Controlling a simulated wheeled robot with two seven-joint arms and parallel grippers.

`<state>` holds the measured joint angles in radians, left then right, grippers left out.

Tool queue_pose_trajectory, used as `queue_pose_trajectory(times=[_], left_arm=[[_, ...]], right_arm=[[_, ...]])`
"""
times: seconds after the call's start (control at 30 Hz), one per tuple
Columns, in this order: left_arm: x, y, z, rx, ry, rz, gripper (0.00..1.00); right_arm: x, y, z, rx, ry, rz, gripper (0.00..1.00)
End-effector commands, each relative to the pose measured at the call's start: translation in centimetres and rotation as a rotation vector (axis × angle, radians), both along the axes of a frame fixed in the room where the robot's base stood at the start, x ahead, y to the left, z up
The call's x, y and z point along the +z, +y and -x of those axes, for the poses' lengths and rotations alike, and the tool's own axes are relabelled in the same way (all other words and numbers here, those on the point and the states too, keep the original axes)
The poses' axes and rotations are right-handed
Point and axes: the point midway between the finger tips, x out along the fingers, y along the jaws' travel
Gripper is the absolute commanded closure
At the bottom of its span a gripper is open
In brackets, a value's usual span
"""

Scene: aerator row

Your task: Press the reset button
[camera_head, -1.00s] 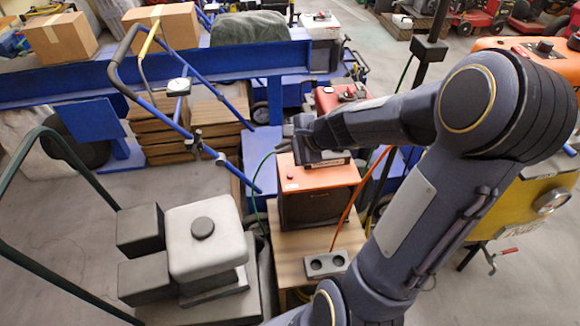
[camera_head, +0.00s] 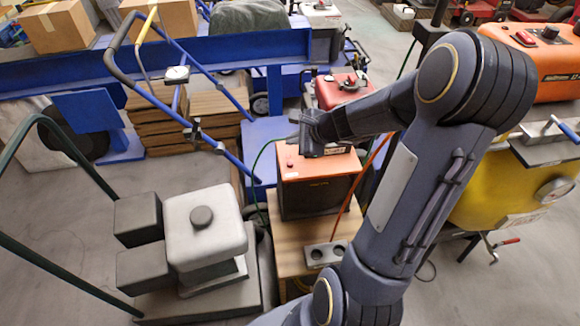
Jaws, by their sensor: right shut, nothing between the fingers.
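The reset button looks to be the small red button (camera_head: 290,163) on the top left of an orange and dark box (camera_head: 314,190). The box stands on a wooden stand (camera_head: 292,240). My right gripper (camera_head: 296,142) is shut and empty, just above and behind the red button, at the far part of the box's top. A gap seems to lie between fingertips and button, but I cannot tell its height. My left gripper is not in view.
A grey two-hole socket block (camera_head: 325,254) sits on the stand, with an orange cable (camera_head: 362,185) nearby. A grey-topped engine (camera_head: 205,235) stands to the left. A blue-handled machine (camera_head: 178,90) is behind. A yellow tank (camera_head: 500,190) is at the right. Bare floor shows at lower right.

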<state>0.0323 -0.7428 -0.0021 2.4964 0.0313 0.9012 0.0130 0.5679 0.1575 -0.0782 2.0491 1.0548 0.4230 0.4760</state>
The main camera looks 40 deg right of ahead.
Motion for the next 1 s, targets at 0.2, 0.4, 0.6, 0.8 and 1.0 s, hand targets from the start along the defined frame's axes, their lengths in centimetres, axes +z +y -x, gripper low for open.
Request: queue_pose_trajectory(times=[0.2, 0.4, 0.6, 0.8, 1.0], left_arm=[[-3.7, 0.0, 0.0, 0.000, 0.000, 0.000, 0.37], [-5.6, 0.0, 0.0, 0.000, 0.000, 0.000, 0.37], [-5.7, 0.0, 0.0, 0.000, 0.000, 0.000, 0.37], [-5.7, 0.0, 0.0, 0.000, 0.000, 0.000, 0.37], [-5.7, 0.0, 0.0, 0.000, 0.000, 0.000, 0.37]], right_arm=[[-4.0, 0.0, 0.0, 0.001, 0.001, 0.000, 1.00], [-5.9, 0.0, 0.0, 0.001, 0.000, 0.001, 1.00], [-6.0, 0.0, 0.0, 0.001, 0.000, 0.001, 1.00], [-5.9, 0.0, 0.0, 0.001, 0.000, 0.001, 1.00], [-5.9, 0.0, 0.0, 0.001, 0.000, 0.001, 1.00]])
